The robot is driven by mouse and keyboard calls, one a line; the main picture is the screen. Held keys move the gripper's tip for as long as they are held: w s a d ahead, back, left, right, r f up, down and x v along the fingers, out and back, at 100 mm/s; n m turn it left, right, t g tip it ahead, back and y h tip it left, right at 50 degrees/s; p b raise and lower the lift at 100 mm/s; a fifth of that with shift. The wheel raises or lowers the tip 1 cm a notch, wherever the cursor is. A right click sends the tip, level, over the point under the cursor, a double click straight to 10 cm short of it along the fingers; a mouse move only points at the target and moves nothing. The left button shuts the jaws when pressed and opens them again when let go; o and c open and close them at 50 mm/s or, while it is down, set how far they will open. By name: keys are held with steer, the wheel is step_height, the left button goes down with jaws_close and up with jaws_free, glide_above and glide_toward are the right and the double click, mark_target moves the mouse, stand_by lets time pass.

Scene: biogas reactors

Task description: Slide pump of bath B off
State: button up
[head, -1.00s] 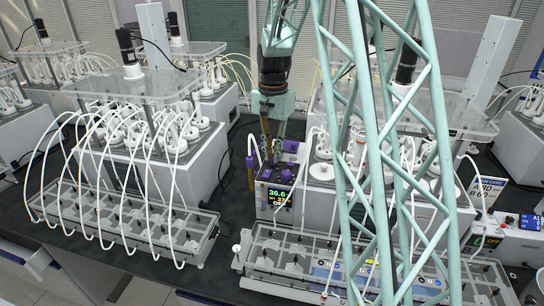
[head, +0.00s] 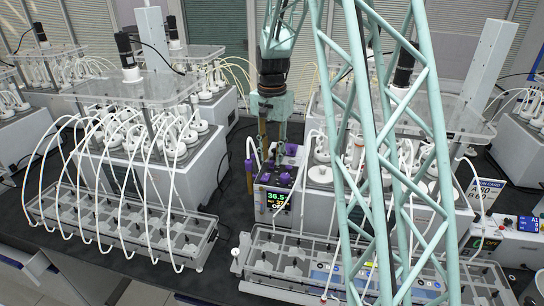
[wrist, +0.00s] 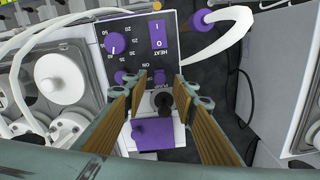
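The bath control unit (head: 273,200), a light box with a lit display reading about 36.5, stands between two reactor baths in the head view. Its panel (wrist: 139,30) in the wrist view has a purple dial (wrist: 115,43), a purple rocker switch marked I and O (wrist: 158,34) and a HEAT label. My gripper (wrist: 158,88) is open above the panel, its fingers apart on either side of a black knob (wrist: 163,101). Neither finger clearly touches the knob. The gripper also shows over the unit in the head view (head: 272,132). I cannot read a pump label or a bath letter.
A purple block (wrist: 152,134) sits just below the black knob. A white hose with a purple end (wrist: 202,21) curves beside the panel. Racks with white tubes stand left (head: 125,228) and right (head: 290,262) of the unit. A large lattice frame (head: 362,150) hides part of the right bath.

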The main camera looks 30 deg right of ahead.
mark_target(272, 161)
step_height(272, 161, up, 12)
steer(key=shift+f, duration=0.15)
stand_by(0.5)
stand_by(0.3)
stand_by(0.4)
steer(key=s+a+r+n+t+b, duration=0.1)
steer(key=s+a+r+n+b, duration=0.25)
steer(key=s+a, duration=0.5)
steer(key=s+a+r+n+t+b, duration=0.15)
steer(key=s+a+r, duration=0.4)
steer(key=s, duration=0.55)
steer(key=s+a+f+n+b, duration=0.1)
steer(key=s+a+f+n, duration=0.1)
steer(key=s, duration=0.6)
steer(key=s+a+f+n+t+b, duration=0.1)
steer(key=s+a+f+n+b, duration=0.1)
steer(key=s, duration=0.6)
steer(key=s+a+f+n+b, duration=0.2)
steer(key=s+a+f, duration=0.1)
steer(key=s, duration=0.6)
steer(key=shift+a+f+n, duration=0.3)
steer(key=shift+a+n, duration=0.1)
steer(key=shift+a, duration=0.1)
